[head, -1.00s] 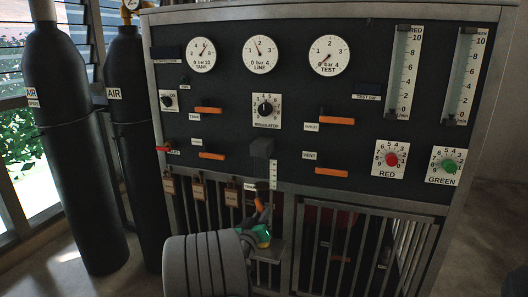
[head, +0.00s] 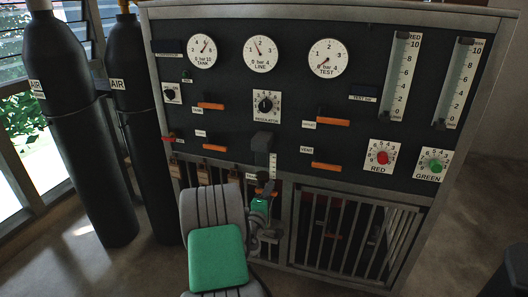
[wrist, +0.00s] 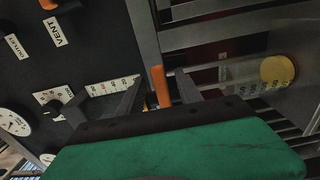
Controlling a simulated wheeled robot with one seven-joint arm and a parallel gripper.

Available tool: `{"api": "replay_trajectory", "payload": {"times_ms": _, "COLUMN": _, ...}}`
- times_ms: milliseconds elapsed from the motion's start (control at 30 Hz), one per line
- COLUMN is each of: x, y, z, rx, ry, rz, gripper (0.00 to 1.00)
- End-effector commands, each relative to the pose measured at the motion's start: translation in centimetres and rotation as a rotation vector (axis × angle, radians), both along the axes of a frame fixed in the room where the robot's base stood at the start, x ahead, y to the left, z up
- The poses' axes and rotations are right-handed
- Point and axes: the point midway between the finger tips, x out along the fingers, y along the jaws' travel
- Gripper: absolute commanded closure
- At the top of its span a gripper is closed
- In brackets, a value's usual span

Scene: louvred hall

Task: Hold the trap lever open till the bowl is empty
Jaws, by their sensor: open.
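The trap bowl sits under a grey block (head: 263,142) at the panel's lower middle, with a white scale strip (head: 273,166) beside it. My arm and gripper hide much of it, and I cannot make out a liquid level. My gripper (head: 265,190) is just below, in front of the panel's lower edge. In the wrist view my gripper (wrist: 158,92) is open, its dark fingers either side of an orange lever (wrist: 161,86), which looks like the trap lever. I cannot tell whether a finger touches it. The white scale (wrist: 112,85) shows behind the left finger.
Orange handles marked VENT (head: 326,167) and outlet (head: 332,122) are to the right. A barred cage (head: 345,235) is below right. Two black AIR cylinders (head: 75,130) stand left. Red (head: 382,158) and green (head: 436,166) knobs are far right. Open floor lies in front.

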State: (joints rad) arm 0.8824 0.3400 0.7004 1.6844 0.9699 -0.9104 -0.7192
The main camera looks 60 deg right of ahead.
Motion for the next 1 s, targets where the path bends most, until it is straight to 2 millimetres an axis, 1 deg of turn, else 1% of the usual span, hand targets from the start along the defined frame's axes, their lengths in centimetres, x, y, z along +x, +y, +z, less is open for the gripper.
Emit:
{"api": "replay_trajectory", "payload": {"times_ms": 167, "x": 0.0, "y": 0.1, "z": -0.1, "rx": 0.002, "ry": -0.001, "rz": -0.001, "gripper": 0.58}}
{"api": "replay_trajectory", "payload": {"times_ms": 233, "x": -0.1, "y": 0.5, "z": -0.2, "rx": 0.002, "ry": 0.0, "rz": 0.0, "gripper": 0.58}}
{"api": "replay_trajectory", "payload": {"times_ms": 600, "x": -0.8, "y": 5.6, "z": -0.4, "rx": 0.002, "ry": 0.0, "rz": 0.002, "gripper": 0.58}}
{"api": "replay_trajectory", "payload": {"times_ms": 700, "x": -1.0, "y": 6.6, "z": -0.3, "rx": 0.002, "ry": 0.0, "rz": 0.0, "gripper": 0.58}}
{"api": "replay_trajectory", "payload": {"times_ms": 800, "x": -1.1, "y": 7.0, "z": -0.1, "rx": 0.003, "ry": -0.002, "rz": 0.0, "gripper": 0.58}}
{"api": "replay_trajectory", "payload": {"times_ms": 1000, "x": -1.2, "y": 7.0, "z": -0.1, "rx": 0.003, "ry": -0.001, "rz": -0.001, "gripper": 0.58}}
